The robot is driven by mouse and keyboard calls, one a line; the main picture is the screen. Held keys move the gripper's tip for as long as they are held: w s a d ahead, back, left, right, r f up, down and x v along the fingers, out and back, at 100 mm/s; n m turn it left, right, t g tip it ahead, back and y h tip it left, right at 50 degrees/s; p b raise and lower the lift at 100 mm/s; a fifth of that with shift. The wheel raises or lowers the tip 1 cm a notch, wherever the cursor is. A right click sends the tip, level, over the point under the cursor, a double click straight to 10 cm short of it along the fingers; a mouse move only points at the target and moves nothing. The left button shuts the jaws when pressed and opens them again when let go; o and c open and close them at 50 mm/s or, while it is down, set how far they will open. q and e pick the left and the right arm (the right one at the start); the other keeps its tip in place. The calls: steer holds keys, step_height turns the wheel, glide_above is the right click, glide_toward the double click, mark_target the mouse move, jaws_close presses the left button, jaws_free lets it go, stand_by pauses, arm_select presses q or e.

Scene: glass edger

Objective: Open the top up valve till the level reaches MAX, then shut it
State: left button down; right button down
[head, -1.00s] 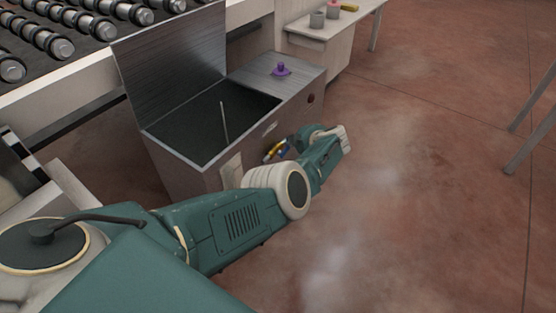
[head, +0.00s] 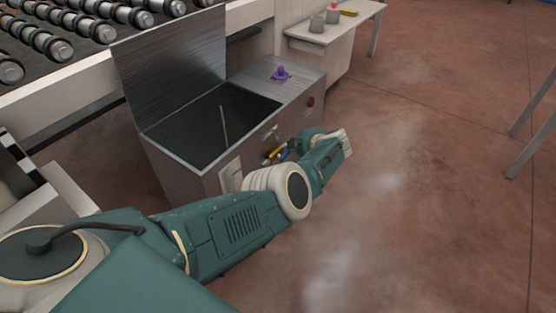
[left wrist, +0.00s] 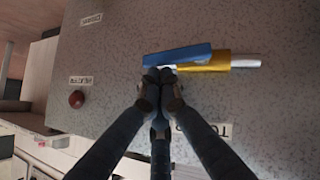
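The top up valve (left wrist: 205,65) is a brass body with a silver pipe end and a blue lever (left wrist: 180,57) lying roughly along it. It shows small on the tank's front in the head view (head: 272,154). My left gripper (left wrist: 160,75) has its fingertips close together against the lever's edge; I see no lever between them. The label beside the valve is partly hidden by a finger. The steel tank (head: 190,172) has its lid up and a dark inside with a thin upright rod (head: 223,125). I cannot make out the level or a MAX mark. My right gripper is out of view.
A purple knob (head: 281,73) sits on the tank's top and a red button (left wrist: 76,99) on its front. A roller conveyor (head: 60,35) stands behind. A side table (head: 340,28) holds grey cups.

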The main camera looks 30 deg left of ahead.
arm_select(q)
steer(key=shift+r, duration=0.15)
step_height(320, 180, up, 10)
stand_by(0.8)
stand_by(0.4)
